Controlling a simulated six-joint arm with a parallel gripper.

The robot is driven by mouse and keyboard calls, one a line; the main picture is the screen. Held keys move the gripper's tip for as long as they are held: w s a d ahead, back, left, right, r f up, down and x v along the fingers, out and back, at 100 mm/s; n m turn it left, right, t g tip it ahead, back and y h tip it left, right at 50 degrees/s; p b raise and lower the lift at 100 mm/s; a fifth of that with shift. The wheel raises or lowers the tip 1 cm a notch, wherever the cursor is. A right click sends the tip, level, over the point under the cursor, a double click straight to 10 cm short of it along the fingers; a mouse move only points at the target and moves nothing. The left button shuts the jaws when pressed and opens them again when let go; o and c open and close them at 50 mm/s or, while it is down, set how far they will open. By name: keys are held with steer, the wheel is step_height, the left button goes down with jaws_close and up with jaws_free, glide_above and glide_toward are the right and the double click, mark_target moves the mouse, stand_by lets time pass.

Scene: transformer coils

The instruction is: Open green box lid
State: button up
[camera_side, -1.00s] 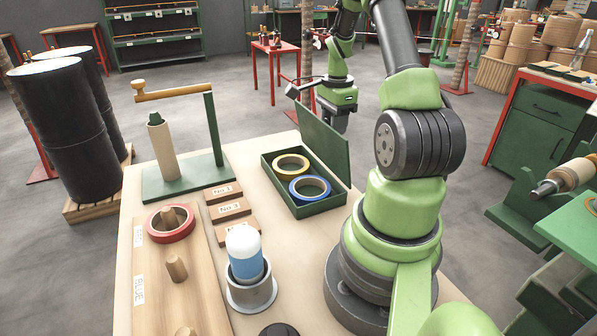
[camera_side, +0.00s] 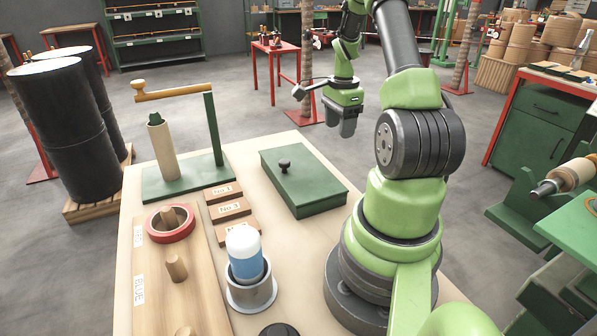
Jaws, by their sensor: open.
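The green box (camera_side: 323,208) stands on the table, right of the middle. Its green lid (camera_side: 308,180) lies flat on top and covers the inside, so the contents are hidden. A black knob (camera_side: 284,165) sits on the lid, left of its middle. My gripper (camera_side: 347,132) is behind and above the box's far right side, apart from the lid, pointing down. It is open, and nothing shows between its fingers.
Left of the box are wooden number blocks (camera_side: 230,209) and a green stand with a wooden arm (camera_side: 185,178). In front are a blue-white bottle in a metal cup (camera_side: 246,262) and a pegboard with a red ring (camera_side: 171,223). My arm's base stands right of the box.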

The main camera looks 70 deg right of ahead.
step_height(320, 180, up, 7)
steer(key=shift+s+d, duration=0.35)
steer(key=shift+s, duration=0.05)
stand_by(0.4)
stand_by(0.4)
